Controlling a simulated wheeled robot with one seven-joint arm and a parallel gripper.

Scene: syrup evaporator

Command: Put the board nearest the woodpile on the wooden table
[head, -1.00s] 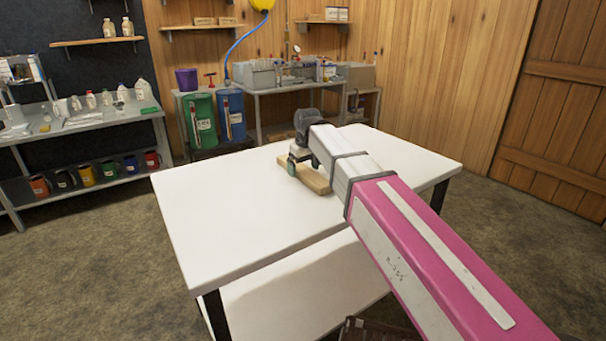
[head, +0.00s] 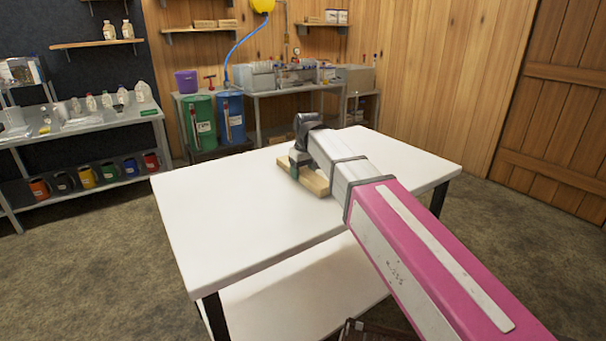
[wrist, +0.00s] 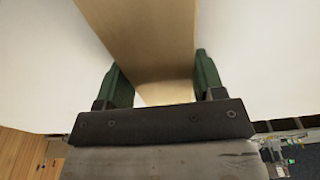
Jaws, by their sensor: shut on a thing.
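A light wooden board (head: 313,181) is at the far part of a white-topped table (head: 235,215). It looks flat on or very close to the tabletop; I cannot tell whether it touches. No woodpile shows.
The white tabletop is otherwise bare, with a lower white shelf (head: 290,290) beneath. Green (head: 201,122) and blue (head: 231,117) barrels stand behind it by a cluttered bench (head: 300,86). Shelving with bottles and coloured mugs (head: 85,177) is at the left.

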